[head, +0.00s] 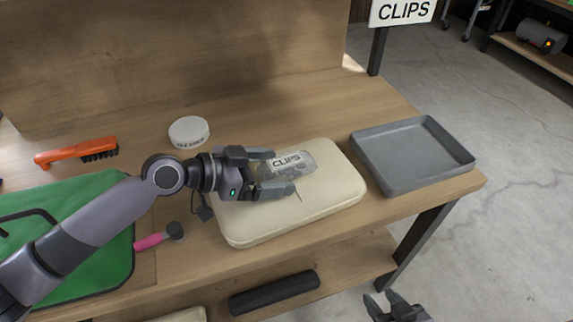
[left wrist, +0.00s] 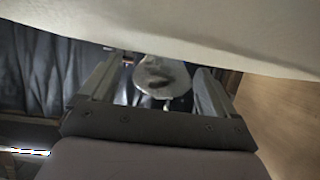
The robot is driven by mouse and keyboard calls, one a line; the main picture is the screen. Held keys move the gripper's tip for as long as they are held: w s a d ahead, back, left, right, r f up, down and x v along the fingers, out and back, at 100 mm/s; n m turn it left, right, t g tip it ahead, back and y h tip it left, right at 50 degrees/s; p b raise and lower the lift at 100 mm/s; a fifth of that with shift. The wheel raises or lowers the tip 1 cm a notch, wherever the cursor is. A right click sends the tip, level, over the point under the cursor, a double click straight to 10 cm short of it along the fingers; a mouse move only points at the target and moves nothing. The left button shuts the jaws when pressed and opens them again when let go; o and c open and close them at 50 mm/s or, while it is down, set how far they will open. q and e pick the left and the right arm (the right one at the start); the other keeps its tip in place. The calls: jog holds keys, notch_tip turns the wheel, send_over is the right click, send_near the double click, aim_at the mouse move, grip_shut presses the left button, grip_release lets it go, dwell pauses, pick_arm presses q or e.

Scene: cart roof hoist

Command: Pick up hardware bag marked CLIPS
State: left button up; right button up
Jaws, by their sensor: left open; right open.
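The clear hardware bag marked CLIPS (head: 290,161) lies on a cream padded cushion (head: 335,203) on the workbench. My left gripper (head: 283,172) is open at the bag, with one finger near the label and the other along its near side. I cannot tell whether the fingers touch the bag. In the left wrist view the bag (left wrist: 160,72) shows between the two open fingers, with dark contents. My right gripper (head: 393,304) is open and empty, low at the bottom edge of the head view, off the bench.
A grey tray (head: 432,167) stands right of the cushion, below a CLIPS sign (head: 403,11). A white round tin (head: 188,131), an orange brush (head: 75,152), a pink-handled tool (head: 152,241) and a green mat (head: 110,196) are on the left. A dark bar (head: 274,292) lies on the lower shelf.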

pick_arm(q)
jog(key=shift+c, duration=0.3)
jog(key=c, duration=1.1)
jog(key=shift+r, duration=0.15)
